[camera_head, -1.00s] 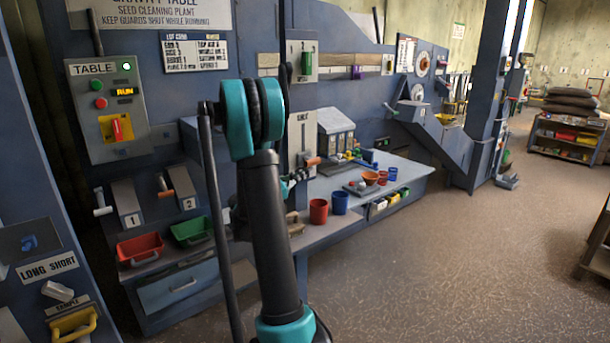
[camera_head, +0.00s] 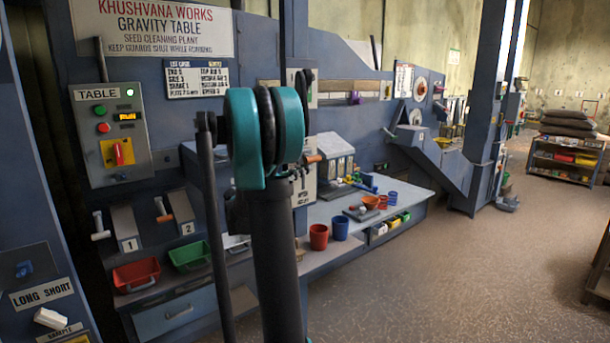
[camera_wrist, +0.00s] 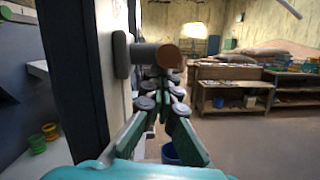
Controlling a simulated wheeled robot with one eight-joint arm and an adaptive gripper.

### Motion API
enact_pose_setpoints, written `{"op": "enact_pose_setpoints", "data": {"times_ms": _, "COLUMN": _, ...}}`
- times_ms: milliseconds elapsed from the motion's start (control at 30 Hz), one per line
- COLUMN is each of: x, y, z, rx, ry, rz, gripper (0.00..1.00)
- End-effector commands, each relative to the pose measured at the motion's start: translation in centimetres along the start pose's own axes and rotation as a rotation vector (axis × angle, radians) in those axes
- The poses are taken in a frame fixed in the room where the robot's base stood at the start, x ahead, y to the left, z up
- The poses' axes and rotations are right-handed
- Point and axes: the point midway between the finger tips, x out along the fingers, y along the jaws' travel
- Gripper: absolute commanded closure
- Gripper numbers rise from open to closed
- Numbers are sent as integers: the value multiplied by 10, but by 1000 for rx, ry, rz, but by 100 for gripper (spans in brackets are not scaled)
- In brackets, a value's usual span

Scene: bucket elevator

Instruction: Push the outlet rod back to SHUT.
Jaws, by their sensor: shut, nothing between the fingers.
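The outlet rod appears to be the short grey rod (camera_wrist: 147,54) with a brown-orange end (camera_wrist: 170,58) in the wrist view. It sticks out rightward from a pale upright panel. In the head view its orange end (camera_head: 313,159) shows just right of my arm, above a small lettered plate (camera_head: 303,190) too blurred to read. My gripper (camera_wrist: 162,76) is shut and empty, with its fingertips just below the rod in the picture. I cannot tell whether they touch it. In the head view my arm hides most of the gripper.
A dark post (camera_wrist: 72,70) stands close on the left in the wrist view. The bench (camera_head: 350,206) holds a red cup (camera_head: 318,237), a blue cup (camera_head: 340,229) and a small model house (camera_head: 334,157). Open floor (camera_head: 450,270) lies at right.

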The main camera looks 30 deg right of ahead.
Motion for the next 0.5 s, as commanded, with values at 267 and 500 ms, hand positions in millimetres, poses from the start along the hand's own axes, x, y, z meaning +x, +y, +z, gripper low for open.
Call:
{"op": "enact_pose_setpoints", "data": {"times_ms": 267, "x": 1, "y": 1, "z": 2, "rx": -3, "ry": -11, "rz": 0, "gripper": 100}}
{"op": "enact_pose_setpoints", "data": {"times_ms": 500, "x": 0, "y": -3, "z": -28, "rx": -2, "ry": -5, "rz": 2, "gripper": 100}}
